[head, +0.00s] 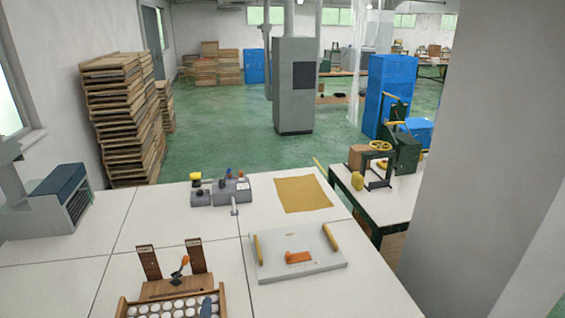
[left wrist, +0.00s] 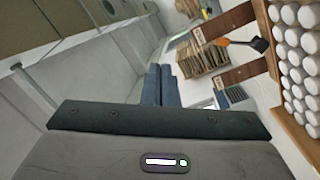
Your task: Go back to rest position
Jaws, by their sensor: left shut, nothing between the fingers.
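The tips of my left gripper (head: 209,306) show at the bottom edge of the head view, over the right end of a wooden rack (head: 122,307) of white round pots. In the left wrist view its two blue-grey fingers (left wrist: 161,82) lie side by side, shut and empty. A brush with an orange handle and dark bristles (head: 179,272) leans on the wooden stand behind the pots; it also shows in the left wrist view (left wrist: 258,44). A pale tray (head: 275,267) with yellow bars and an orange patch lies to the right. My right gripper is in neither view.
Two upright wooden boards (head: 148,262) stand behind the rack. A grey device (head: 232,192) and a tan sheet (head: 302,194) lie farther back. A grey machine (head: 50,207) stands at the left. A large grey pillar (head: 483,150) rises at the right. The table's left middle is clear.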

